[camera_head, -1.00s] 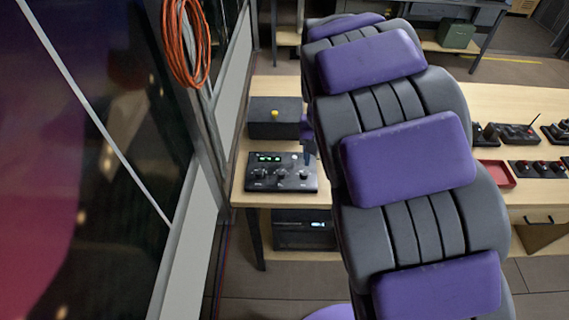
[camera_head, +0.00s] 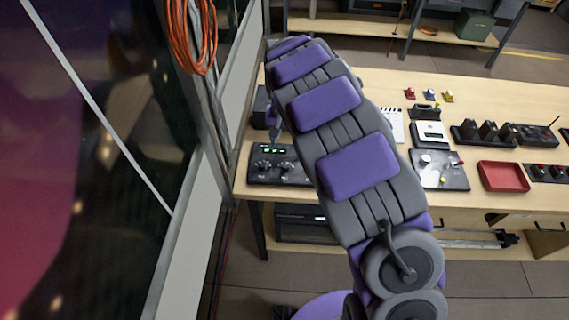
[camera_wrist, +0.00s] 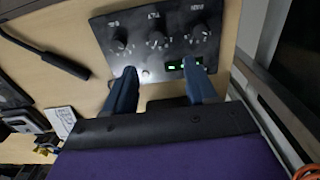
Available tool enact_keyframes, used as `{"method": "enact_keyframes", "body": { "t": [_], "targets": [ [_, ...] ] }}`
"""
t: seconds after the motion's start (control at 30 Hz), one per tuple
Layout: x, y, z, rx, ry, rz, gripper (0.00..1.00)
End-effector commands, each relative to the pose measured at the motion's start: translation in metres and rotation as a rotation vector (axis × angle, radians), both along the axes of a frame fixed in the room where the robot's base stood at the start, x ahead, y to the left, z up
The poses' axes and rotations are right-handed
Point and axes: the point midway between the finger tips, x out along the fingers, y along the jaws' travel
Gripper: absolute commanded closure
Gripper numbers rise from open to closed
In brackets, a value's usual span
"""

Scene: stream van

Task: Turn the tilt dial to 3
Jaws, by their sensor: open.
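The dark control panel (camera_head: 262,178) sits at the left end of the wooden table in the head view, partly hidden by my arm. In the wrist view the panel (camera_wrist: 143,54) shows three black knobs in a row with white labels. The middle knob (camera_wrist: 157,40) appears to be the tilt dial; its setting is too small to read. Green lit displays (camera_wrist: 171,67) and a white button (camera_wrist: 145,73) lie on the near side. My gripper (camera_wrist: 160,68) is open and empty, its two blue fingers apart over the displays. It also shows behind the panel in the head view (camera_head: 275,128).
A dark box (camera_head: 260,107) stands behind the panel. A glass wall with a metal frame (camera_head: 222,150) runs close on the left. To the right are a notepad (camera_head: 392,124), a white-topped device (camera_head: 431,132) and a red tray (camera_head: 503,176).

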Motion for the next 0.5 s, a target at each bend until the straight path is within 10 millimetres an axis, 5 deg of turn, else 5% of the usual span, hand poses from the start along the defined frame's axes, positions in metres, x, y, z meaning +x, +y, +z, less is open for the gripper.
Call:
{"method": "enact_keyframes", "body": {
  "t": [0.5],
  "targets": [
    [-0.001, -0.001, -0.101, -0.001, 0.003, -0.002, 0.44]
  ]
}}
